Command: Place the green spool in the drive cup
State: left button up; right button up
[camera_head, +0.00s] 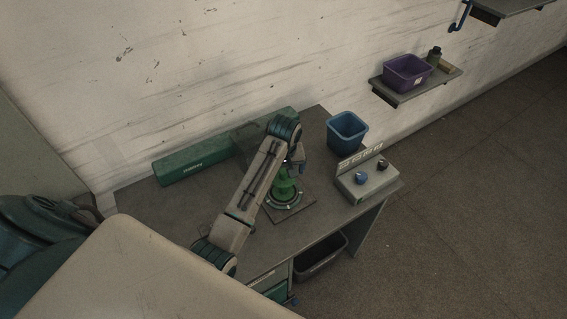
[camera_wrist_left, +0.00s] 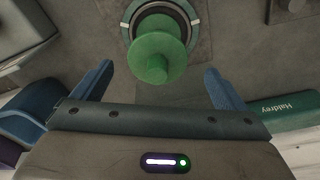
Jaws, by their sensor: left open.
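The green spool (camera_head: 286,188) stands upright on the desk, its lower end inside the ring of the drive cup (camera_head: 284,205). In the left wrist view the spool (camera_wrist_left: 157,50) shows from above, with the cup's ring (camera_wrist_left: 126,22) around its lower part. I cannot tell how deep it is seated. My left gripper (camera_head: 298,162) is over the spool, partly hidden by its arm. In the left wrist view its blue fingers (camera_wrist_left: 158,78) are spread, apart from the spool, with nothing between their tips. My right gripper is not in view.
A control box (camera_head: 368,184) with two knobs stands right of the cup. A blue bin (camera_head: 347,132) stands behind it. A long green box (camera_head: 192,166) lies along the wall. A purple bin (camera_head: 407,73) is on a wall shelf. The desk's left part is clear.

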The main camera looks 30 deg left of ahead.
aim_at(284, 182)
pick_arm(q)
notch_tip(284, 182, up, 7)
jog(key=shift+s+d, duration=0.25)
jog(key=shift+s, duration=0.1)
jog(key=shift+f, duration=0.15)
dwell(0.8)
